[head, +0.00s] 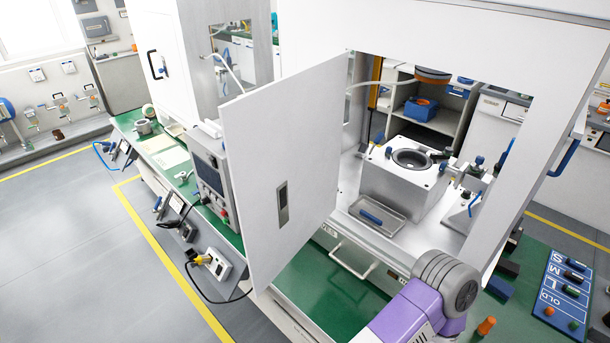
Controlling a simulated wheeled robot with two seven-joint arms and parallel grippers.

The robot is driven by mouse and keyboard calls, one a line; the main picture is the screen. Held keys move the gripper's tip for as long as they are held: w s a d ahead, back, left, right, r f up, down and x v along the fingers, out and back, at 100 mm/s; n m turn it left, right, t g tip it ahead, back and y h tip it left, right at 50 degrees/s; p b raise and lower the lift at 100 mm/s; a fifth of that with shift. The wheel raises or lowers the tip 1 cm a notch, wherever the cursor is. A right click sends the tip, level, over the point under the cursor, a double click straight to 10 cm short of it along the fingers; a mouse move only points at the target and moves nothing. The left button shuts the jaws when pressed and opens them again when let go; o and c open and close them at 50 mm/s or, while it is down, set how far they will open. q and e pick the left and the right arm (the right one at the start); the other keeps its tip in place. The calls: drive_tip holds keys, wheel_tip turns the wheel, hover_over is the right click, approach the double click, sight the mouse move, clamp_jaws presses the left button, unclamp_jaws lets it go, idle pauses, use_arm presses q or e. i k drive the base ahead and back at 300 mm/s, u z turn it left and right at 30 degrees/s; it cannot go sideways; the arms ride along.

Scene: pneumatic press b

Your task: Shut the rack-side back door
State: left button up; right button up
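A white door (285,160) of the press enclosure (430,35) stands wide open in the head view. It is hinged at the left edge of the opening and swings out toward me. A dark recessed handle (282,203) is on the door face. It is the only open enclosure door I see; I cannot confirm from labels that it is the rack-side back door. A purple and grey link of one of my arms shows at the bottom, right of the door and apart from it in the picture. Neither gripper is visible.
Inside the opening are a white press block (400,190), a metal tray (378,216) with a blue-handled item, and clamps. The green bench (345,305) runs below the door. A control box (208,175) stands left of the door. The grey floor at left is clear.

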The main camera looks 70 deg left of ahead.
sight(282, 139)
drive_tip(key=z, duration=1.35)
drive_tip(key=k, duration=2.35)
drive_tip(key=u, duration=1.9)
drive_tip(key=i, duration=0.95)
drive_tip(key=z, duration=0.05)
